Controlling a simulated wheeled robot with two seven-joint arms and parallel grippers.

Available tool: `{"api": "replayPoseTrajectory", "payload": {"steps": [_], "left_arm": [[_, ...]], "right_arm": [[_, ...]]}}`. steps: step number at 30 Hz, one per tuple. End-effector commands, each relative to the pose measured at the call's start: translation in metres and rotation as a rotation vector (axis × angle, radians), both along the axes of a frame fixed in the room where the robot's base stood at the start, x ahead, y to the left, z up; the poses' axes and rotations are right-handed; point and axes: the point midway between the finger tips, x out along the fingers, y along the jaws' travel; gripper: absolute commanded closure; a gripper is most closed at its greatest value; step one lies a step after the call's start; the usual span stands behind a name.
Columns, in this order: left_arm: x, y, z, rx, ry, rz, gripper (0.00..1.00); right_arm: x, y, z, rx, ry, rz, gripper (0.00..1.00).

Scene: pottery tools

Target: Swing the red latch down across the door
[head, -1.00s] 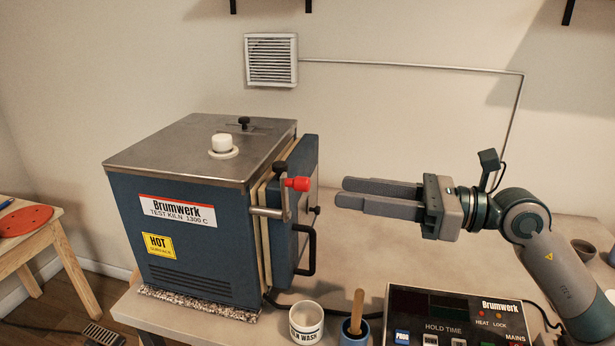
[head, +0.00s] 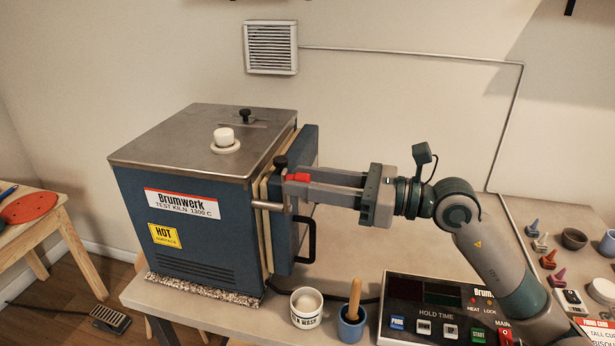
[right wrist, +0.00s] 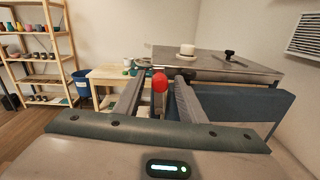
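The blue kiln (head: 205,235) stands on the table with its door (head: 287,235) on the right side, against the cream seal. A black handle (head: 311,240) is on the door. The latch's red grip (head: 297,177) sticks out to the right near the door's upper part, above a metal bracket (head: 268,205). My right gripper (head: 300,180) reaches in from the right at the height of the red grip. In the right wrist view the red grip (right wrist: 160,82) sits between its two spread fingers, with gaps visible on both sides. My left gripper is not in view.
A control box (head: 440,310), a white wash cup (head: 307,308) and a blue pot (head: 351,324) with a wooden stick stand in front, below my right arm. Small coloured cones (head: 548,260) and bowls lie at the right. The table behind my gripper is clear.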

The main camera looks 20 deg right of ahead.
Motion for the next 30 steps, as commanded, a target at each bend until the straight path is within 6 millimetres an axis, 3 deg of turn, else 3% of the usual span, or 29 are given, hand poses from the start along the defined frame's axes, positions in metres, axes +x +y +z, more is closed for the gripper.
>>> {"api": "replayPoseTrajectory", "payload": {"steps": [10, 14, 15, 30], "left_arm": [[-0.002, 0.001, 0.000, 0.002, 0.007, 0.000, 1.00], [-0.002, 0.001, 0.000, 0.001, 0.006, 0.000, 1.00], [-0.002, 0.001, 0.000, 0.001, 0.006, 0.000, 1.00], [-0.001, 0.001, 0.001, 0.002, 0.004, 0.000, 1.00]], "right_arm": [[0.001, 0.001, 0.000, 0.000, 0.000, 0.000, 0.66], [0.001, 0.001, 0.000, 0.000, 0.000, 0.000, 0.97], [0.001, 0.001, 0.000, 0.000, 0.000, 0.000, 1.00], [0.015, -0.008, 0.000, 0.036, 0.055, -0.002, 1.00]]}}
